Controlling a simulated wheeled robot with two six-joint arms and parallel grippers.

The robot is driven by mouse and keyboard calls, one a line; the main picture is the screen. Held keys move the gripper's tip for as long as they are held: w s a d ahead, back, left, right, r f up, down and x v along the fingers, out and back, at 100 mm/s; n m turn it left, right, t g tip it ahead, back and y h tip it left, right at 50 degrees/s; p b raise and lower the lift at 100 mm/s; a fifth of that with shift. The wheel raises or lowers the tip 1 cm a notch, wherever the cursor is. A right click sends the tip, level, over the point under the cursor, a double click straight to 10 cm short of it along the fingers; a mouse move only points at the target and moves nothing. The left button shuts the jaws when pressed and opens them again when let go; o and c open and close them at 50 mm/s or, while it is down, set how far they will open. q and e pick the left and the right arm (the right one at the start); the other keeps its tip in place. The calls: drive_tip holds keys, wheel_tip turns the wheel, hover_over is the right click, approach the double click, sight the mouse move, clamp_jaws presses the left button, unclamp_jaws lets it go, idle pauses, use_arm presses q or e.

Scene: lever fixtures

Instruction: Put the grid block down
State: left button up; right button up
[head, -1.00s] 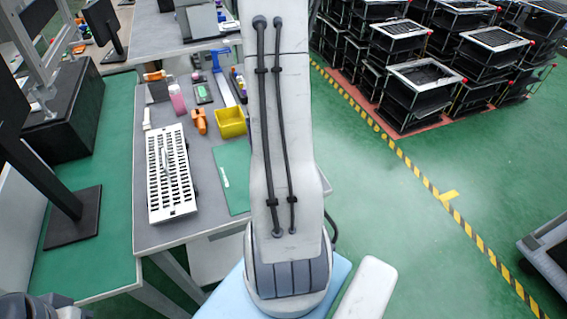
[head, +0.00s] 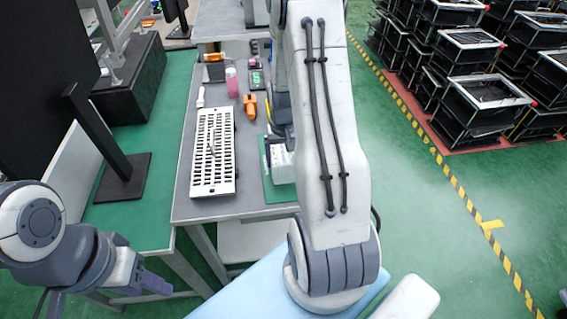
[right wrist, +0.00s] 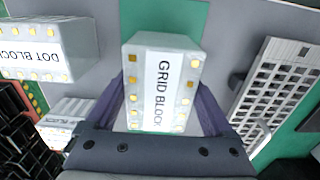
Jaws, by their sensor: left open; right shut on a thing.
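The grid block (right wrist: 160,85) is a white block with yellow dots and a "GRID BLOCK" label. My right gripper (right wrist: 163,108) is shut on it, with a dark finger on each side. In the head view, the white block (head: 282,163) shows below my right gripper (head: 281,135), over the green mat (head: 267,186) on the grey table. I cannot tell whether the block touches the mat. My left gripper (head: 152,284) is open and empty at the lower left, in front of the table and away from the block.
A white slotted tray (head: 213,155) lies left of the mat. An orange tool (head: 250,106) and a pink bottle (head: 232,82) stand behind. The right wrist view shows a dot block (right wrist: 35,50) and another labelled block (right wrist: 62,128).

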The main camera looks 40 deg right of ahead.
drive_tip(key=shift+f, duration=1.25)
drive_tip(key=shift+f, duration=0.1)
drive_tip(key=shift+f, duration=0.15)
drive_tip(key=o, duration=1.5)
drive_tip(key=shift+c, duration=0.2)
wheel_tip(320, 180, up, 12)
drive_tip(key=shift+r, duration=0.25)
